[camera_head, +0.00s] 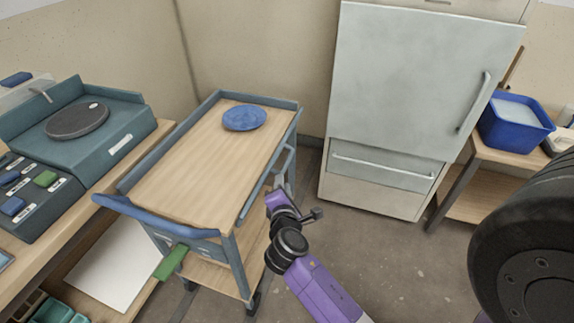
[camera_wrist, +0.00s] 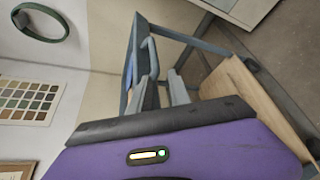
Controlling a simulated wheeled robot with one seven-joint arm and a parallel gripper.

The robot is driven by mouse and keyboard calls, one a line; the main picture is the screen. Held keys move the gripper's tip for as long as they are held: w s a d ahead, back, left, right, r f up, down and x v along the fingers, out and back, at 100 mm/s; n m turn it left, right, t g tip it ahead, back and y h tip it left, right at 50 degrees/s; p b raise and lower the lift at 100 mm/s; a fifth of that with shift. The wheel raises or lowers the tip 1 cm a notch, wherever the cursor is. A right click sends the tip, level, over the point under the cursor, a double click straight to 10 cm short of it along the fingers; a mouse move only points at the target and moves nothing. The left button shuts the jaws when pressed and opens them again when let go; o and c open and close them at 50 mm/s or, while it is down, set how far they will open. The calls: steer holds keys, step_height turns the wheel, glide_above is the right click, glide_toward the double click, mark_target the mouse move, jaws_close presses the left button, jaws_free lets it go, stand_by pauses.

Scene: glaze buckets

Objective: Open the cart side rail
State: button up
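The cart (camera_head: 190,165) has a pale wooden top and blue-grey rails. Its right side rail (camera_head: 257,190) carries a bar handle (camera_head: 288,160) on its outer face. The rail (camera_wrist: 130,68) and curved handle (camera_wrist: 150,50) also show in the wrist view, just beyond my fingers. My gripper (camera_head: 285,182) is at the cart's right side, close to the handle. In the wrist view my gripper (camera_wrist: 163,88) has two grey fingers apart with a gap between them. The handle's near end is by the fingertips; I cannot tell whether they touch it.
A blue plate (camera_head: 244,117) lies on the cart top. A workbench (camera_head: 60,235) with a turntable box (camera_head: 75,120) stands left. A pale cabinet (camera_head: 415,90) stands behind right, and a blue bucket (camera_head: 515,125) sits on a side table. The floor right of the cart is clear.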

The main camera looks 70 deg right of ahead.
mark_target(287, 165)
steer(key=shift+g+h, duration=0.4)
steer(key=x, duration=0.3)
steer(key=r+x, duration=0.1)
steer(key=x, duration=0.5)
steer(key=shift+s+d+r, duration=0.2)
steer(key=shift+s+d, duration=0.05)
steer(key=shift+d, duration=0.45)
steer(key=shift+c, duration=0.4)
jaws_close()
